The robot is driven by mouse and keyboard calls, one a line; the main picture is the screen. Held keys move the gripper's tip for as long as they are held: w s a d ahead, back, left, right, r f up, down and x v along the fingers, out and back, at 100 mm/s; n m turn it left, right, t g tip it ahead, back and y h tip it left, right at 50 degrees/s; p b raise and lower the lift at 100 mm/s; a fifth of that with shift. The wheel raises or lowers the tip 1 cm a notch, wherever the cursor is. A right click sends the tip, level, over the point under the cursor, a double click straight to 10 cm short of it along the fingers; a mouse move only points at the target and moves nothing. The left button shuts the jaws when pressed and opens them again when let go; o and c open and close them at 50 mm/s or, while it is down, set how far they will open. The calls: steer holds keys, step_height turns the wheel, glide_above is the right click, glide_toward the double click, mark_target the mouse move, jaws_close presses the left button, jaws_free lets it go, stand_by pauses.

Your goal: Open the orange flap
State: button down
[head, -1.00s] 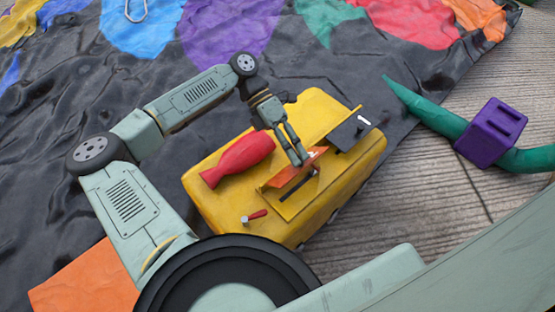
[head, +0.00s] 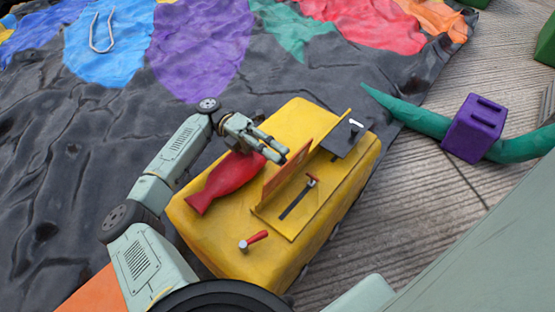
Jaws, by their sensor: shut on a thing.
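The orange flap (head: 284,180) is on top of the yellow box (head: 225,244). It stands raised, near upright, along the left side of a recessed panel. The panel is uncovered and shows a dark slot (head: 297,202) with a small red-tipped lever (head: 312,181) at its upper end. My gripper (head: 283,156) is at the upper part of the flap, reaching in from the upper left. Its fingers are shut on the flap, though the exact contact is small in this view.
A red fish-shaped piece (head: 222,182) lies left of the flap, close under my gripper. A dark plate (head: 345,138) with a white handle stands right of it. A red lever (head: 254,240) is at the front. A green tube (head: 420,122) with a purple block (head: 473,128) lies right.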

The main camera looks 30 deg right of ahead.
steer(key=shift+w+g, duration=0.1)
steer(key=shift+g, duration=0.2)
steer(key=c, duration=1.5)
jaws_free()
